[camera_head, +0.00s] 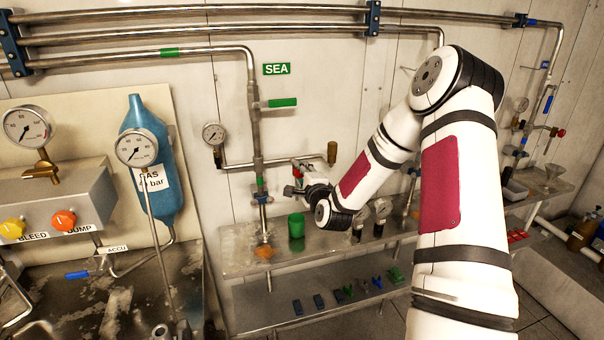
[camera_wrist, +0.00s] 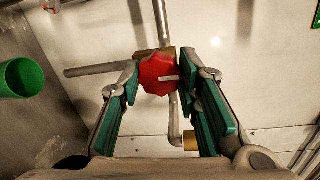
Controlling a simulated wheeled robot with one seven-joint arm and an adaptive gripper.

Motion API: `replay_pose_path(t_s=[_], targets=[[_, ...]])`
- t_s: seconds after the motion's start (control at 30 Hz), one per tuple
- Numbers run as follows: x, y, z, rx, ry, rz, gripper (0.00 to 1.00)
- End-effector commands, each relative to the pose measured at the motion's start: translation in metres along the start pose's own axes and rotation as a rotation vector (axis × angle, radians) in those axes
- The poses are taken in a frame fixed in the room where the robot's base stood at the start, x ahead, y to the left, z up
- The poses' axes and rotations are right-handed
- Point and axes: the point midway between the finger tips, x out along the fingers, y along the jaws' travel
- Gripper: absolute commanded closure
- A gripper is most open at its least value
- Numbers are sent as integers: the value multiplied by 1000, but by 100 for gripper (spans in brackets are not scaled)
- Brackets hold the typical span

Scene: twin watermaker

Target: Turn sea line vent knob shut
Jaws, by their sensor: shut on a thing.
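The red vent knob (camera_wrist: 157,74) is a lobed disc in the wrist view, with a white mark pointing right. It sits in front of a brass fitting (camera_wrist: 140,57) on a grey pipe. My gripper (camera_wrist: 159,82) has its teal-padded fingers on both sides of the knob, closed on it. In the head view my gripper (camera_head: 296,190) is at the sea line's side branch, right of the vertical pipe (camera_head: 256,150). A small patch of red shows there, but the arm hides most of the knob.
A green SEA sign (camera_head: 276,69) is on the wall above a green-handled lever (camera_head: 283,103). A pressure gauge (camera_head: 213,134) is left of the pipe.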

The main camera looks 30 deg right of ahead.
Motion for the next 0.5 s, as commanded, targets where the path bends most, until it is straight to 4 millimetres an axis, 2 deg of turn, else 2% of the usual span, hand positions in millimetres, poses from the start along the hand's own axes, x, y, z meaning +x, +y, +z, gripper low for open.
replay_pose_path(t_s=[0.27, 0.3, 0.37, 0.5], targets=[[0, 2, -2, 2, 3, 5, 98], [0, 2, -2, 2, 3, 5, 65], [0, 2, -2, 2, 3, 4, 52], [0, 1, -1, 1, 2, 3, 50]])
